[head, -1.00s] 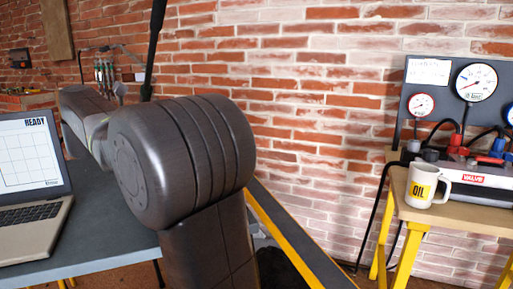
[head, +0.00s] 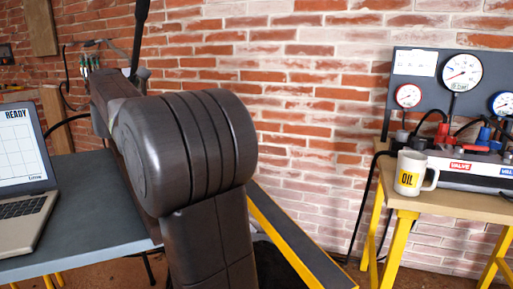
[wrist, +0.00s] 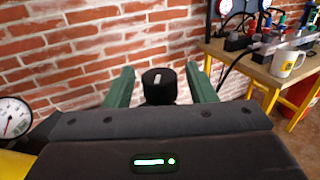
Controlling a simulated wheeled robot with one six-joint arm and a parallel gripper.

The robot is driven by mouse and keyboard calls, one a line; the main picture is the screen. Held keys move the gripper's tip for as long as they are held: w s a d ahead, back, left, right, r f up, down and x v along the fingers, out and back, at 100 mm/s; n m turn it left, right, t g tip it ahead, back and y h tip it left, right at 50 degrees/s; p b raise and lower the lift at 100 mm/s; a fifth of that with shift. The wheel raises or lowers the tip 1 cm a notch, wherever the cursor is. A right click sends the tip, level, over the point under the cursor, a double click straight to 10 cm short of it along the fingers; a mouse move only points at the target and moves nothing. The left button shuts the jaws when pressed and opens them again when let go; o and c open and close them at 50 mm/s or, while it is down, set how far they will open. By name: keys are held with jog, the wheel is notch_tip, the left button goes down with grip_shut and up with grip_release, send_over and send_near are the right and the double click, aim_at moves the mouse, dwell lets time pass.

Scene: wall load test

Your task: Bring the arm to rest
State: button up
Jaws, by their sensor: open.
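My arm (head: 185,150) fills the middle of the head view, its large grey joint in front and a foreshortened link behind it. My gripper (wrist: 162,82) does not show in the head view. In the wrist view its two green fingers stand apart before the brick wall. A black round piece with a white mark (wrist: 159,86) shows between the fingers. I cannot tell whether it touches them or what it is fixed to.
A laptop (head: 25,165) reading READY sits on a grey table (head: 95,215) at left. At right a wooden bench (head: 455,207) carries an OIL mug (head: 414,174), a valve block and gauges (head: 461,71). The wrist view shows another gauge (wrist: 14,118) at left. A yellow-edged rail (head: 290,240) runs low behind my arm.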

jog(key=p+v, duration=0.3)
jog(key=v, duration=1.1)
jog(key=b+x, duration=0.3)
jog(key=x, duration=1.1)
jog(key=shift+w+d+f, duration=0.1)
jog(key=shift+d, duration=0.05)
jog(key=shift+n+t+y+b, duration=0.6)
jog(key=shift+n+t+y, duration=0.1)
jog(key=shift+y, duration=0.1)
jog(key=shift+n+t+y+b, duration=0.6)
jog(key=shift+n+t+y, duration=0.4)
jog(key=shift+n+y, duration=0.65)
jog(key=shift+n+t+y+p, duration=0.45)
jog(key=shift+n+y, duration=0.8)
jog(key=shift+y, duration=1.3)
jog(key=shift+r+n+t+y+p, duration=0.25)
jog(key=shift+n+y+p, duration=0.4)
jog(key=shift+y, duration=0.25)
jog(key=shift+f+n+y+p, duration=0.25)
jog(key=shift+n+y+p, duration=0.5)
jog(key=shift+y, duration=0.55)
jog(key=n+y+p, duration=0.1)
jog(key=p, duration=0.2)
jog(key=shift+r+y, duration=0.3)
jog(key=shift+r, duration=0.05)
